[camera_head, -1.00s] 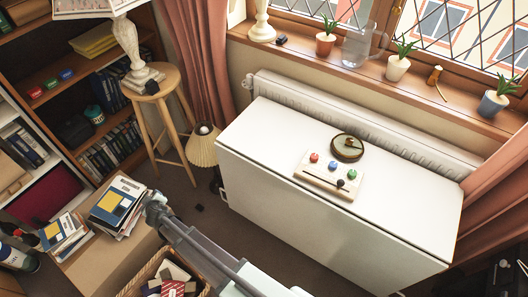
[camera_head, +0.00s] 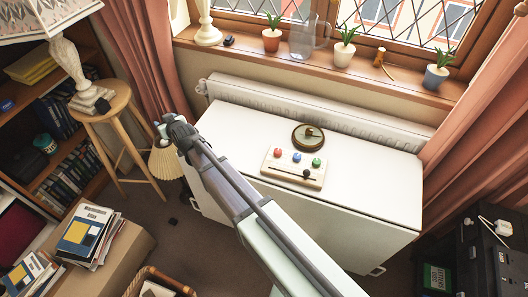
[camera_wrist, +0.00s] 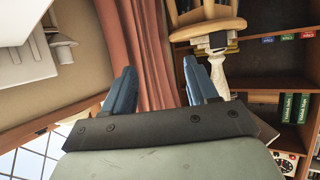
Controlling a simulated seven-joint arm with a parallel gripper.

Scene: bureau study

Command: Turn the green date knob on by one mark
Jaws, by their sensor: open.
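The green knob (camera_head: 317,162) is the rightmost of three coloured knobs on a pale board (camera_head: 268,172) lying on the white table (camera_head: 235,130). The red knob (camera_head: 277,152) and blue knob (camera_head: 297,157) are to its left. Marks around the green knob are too small to read. My gripper (camera_head: 160,126) is well to the left of the board, beyond the table's left end and apart from the knobs. In the wrist view my gripper (camera_wrist: 160,82) shows two blue fingers spread apart with nothing between them. The knobs are not seen there.
A black knob (camera_head: 306,173) sits on a slot in the board's front. A round dark-and-green object (camera_head: 308,136) stands just behind the board. A wooden stool with a lamp (camera_head: 100,110) is left of my gripper.

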